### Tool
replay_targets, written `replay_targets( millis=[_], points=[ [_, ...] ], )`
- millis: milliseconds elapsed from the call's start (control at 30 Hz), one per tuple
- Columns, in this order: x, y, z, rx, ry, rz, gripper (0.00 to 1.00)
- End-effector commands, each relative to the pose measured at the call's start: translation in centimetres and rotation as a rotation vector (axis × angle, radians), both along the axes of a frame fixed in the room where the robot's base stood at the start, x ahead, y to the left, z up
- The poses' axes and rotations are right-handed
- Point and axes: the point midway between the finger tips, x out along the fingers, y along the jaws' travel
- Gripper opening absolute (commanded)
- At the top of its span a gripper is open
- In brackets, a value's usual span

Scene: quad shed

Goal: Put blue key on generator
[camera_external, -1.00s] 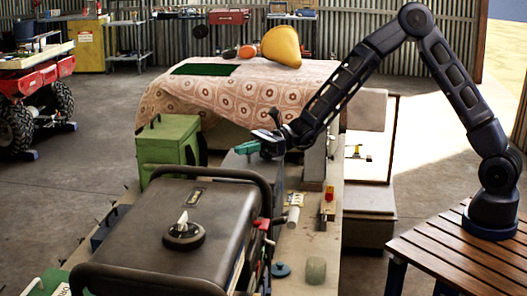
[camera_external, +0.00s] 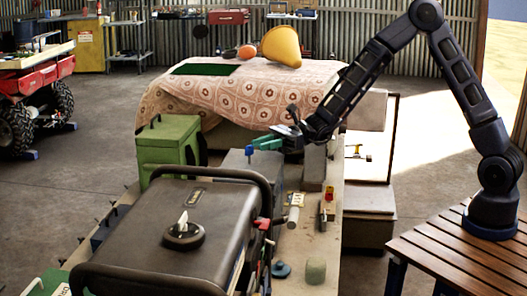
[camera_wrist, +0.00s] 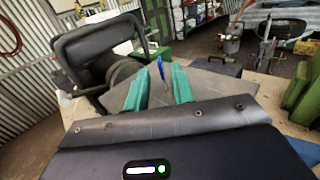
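The blue key (camera_wrist: 161,68) shows in the wrist view as a thin upright blue piece between and just beyond my two teal fingertips. In the outside view a small blue piece (camera_external: 249,150), which looks like the key, is at the left end of my gripper (camera_external: 263,145). My gripper (camera_wrist: 160,80) has its fingers apart, with a gap showing on both sides of the key. I cannot tell what the key rests on. The generator (camera_external: 205,205), black with a tubular frame, stands in the foreground, nearer the camera than my gripper. It seems to show at left in the wrist view (camera_wrist: 85,45).
A grey box (camera_external: 240,168) is below my gripper. A green box (camera_external: 168,150) stands to its left. Small tools and a grey-green cylinder (camera_external: 316,270) are on the bench (camera_external: 300,250). A patterned cloth (camera_external: 230,98) covers a form behind.

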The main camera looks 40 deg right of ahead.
Motion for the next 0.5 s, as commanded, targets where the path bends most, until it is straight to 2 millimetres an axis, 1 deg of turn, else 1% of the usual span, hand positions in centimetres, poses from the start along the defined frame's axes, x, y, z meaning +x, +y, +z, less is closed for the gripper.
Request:
replay_targets(
  millis=[33, 200, 333, 500],
  points=[
    [0.1, -1.0, 0.0, 0.000, -0.002, -0.002, 0.25],
    [0.1, -3.6, 0.0, 0.000, -0.002, -0.001, 0.25],
    [0.0, -4.8, 0.0, -0.001, -0.001, -0.001, 0.25],
    [0.0, -5.3, 0.0, 0.000, 0.000, 0.000, 0.25]
  ],
)
